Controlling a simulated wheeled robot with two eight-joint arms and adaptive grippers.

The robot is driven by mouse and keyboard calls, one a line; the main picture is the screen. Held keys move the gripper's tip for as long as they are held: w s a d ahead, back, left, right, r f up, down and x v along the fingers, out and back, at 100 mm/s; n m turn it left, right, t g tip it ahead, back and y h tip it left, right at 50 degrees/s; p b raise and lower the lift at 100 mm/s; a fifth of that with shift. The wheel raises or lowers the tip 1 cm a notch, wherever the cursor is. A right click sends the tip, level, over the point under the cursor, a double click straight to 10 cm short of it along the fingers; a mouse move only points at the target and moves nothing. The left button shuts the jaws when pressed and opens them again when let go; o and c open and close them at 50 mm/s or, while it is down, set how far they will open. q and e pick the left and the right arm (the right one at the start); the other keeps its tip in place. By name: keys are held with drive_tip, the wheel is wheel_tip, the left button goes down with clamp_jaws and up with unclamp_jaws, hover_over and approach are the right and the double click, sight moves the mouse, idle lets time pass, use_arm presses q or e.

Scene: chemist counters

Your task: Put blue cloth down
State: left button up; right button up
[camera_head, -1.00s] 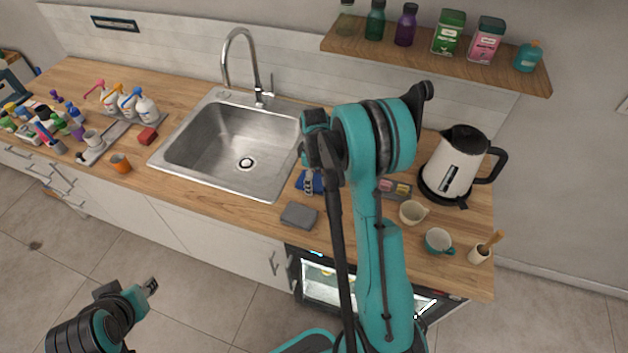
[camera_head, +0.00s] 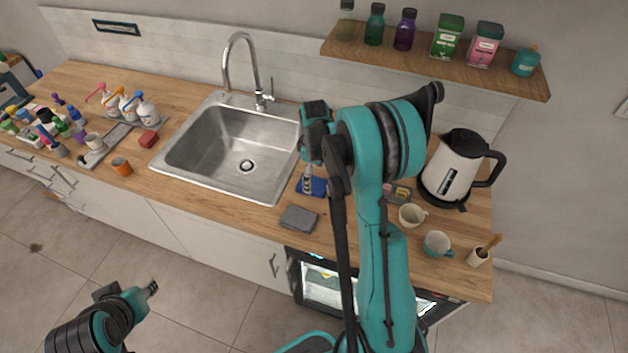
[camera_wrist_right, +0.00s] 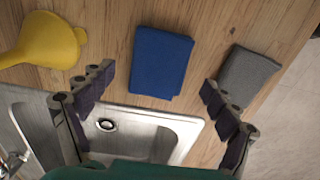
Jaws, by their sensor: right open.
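The blue cloth (camera_wrist_right: 161,62) lies flat and folded on the wooden counter, between the sink and a grey folded cloth. In the head view the blue cloth (camera_head: 318,187) is partly hidden behind my right arm. My right gripper (camera_head: 307,180) is above it. In the right wrist view my right gripper (camera_wrist_right: 154,84) has its fingers spread wide on both sides of the cloth, apart from it and empty. My left gripper (camera_head: 150,288) is at the lower left, over the floor in front of the counter; its jaws are too small to read.
The grey cloth (camera_head: 299,218) lies near the counter's front edge. The sink (camera_head: 190,138) is to the left. A yellow funnel (camera_wrist_right: 47,42) shows in the wrist view. Cups (camera_head: 437,244) and a kettle (camera_head: 456,170) stand to the right. Bottles crowd the far left.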

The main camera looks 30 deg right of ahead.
sight(314, 183)
wheel_tip(314, 183, up, 8)
drive_tip(key=p, duration=0.1)
drive_tip(key=s+a+r+m+t, duration=0.3)
drive_tip(key=s+a+r, duration=0.5)
drive_tip(key=a+r, duration=0.1)
drive_tip(key=s+a+m+t, duration=0.4)
drive_tip(key=s+a+m, duration=0.1)
drive_tip(key=s, duration=0.5)
drive_tip(key=shift+s+a+r, duration=0.15)
drive_tip(key=shift+s+a, duration=0.2)
drive_tip(key=shift+a, duration=0.55)
wheel_tip(314, 183, down, 9)
drive_tip(key=b, duration=0.9)
drive_tip(key=shift+f, duration=0.2)
drive_tip(key=shift+o, duration=0.6)
